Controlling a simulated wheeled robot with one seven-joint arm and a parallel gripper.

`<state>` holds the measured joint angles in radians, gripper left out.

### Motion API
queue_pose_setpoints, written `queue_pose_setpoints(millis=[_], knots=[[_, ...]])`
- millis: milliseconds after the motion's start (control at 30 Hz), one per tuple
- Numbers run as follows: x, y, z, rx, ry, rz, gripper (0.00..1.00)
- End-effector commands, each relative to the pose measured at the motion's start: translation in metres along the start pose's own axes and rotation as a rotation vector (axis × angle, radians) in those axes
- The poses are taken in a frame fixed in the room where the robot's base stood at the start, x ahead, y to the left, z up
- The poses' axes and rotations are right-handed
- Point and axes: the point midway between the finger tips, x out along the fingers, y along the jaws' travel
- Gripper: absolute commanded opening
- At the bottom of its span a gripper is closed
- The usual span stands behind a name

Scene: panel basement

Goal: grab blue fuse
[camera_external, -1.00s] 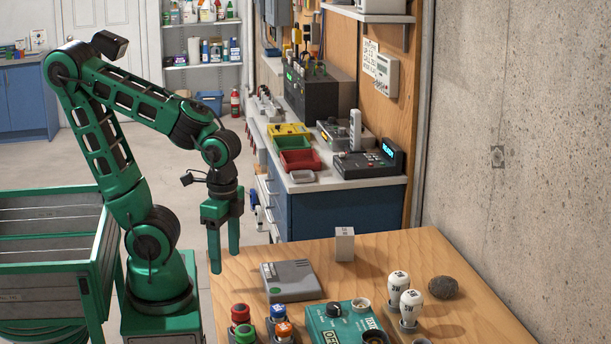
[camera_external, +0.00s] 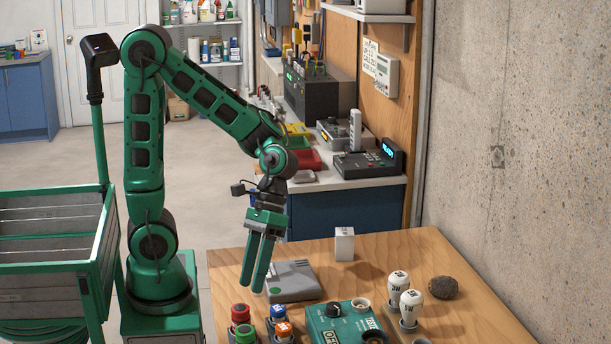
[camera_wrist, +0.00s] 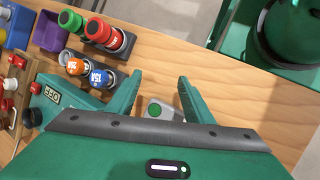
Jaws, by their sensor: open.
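The blue fuse (camera_external: 277,311) stands upright with its blue cap up, in a holder on the wooden table, beside an orange-capped fuse (camera_external: 284,329). In the wrist view the blue fuse (camera_wrist: 101,77) is left of my gripper (camera_wrist: 159,80), close to the left finger. In the external view my gripper (camera_external: 254,287) points down, above and a little left of the blue fuse, in front of a grey box. Its two fingers are apart with nothing between them. The fuse's lower part is partly hidden by its holder.
A red fuse (camera_external: 240,313) and a green fuse (camera_external: 245,336) stand just left of the blue one. A teal tester box (camera_external: 328,325) is to the right; the grey box (camera_external: 295,281) lies behind.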

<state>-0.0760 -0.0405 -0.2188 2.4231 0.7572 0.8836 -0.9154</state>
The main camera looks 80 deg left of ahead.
Motion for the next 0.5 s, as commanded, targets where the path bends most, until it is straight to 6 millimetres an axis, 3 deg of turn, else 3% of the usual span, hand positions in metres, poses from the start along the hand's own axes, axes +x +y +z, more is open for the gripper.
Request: queue_pose_setpoints(millis=[233, 500], knots=[[-0.010, 0.030, -0.034, -0.395, -0.226, 0.214, 0.47], [-0.037, 0.044, -0.063, -0.729, -0.484, 0.371, 0.47]])
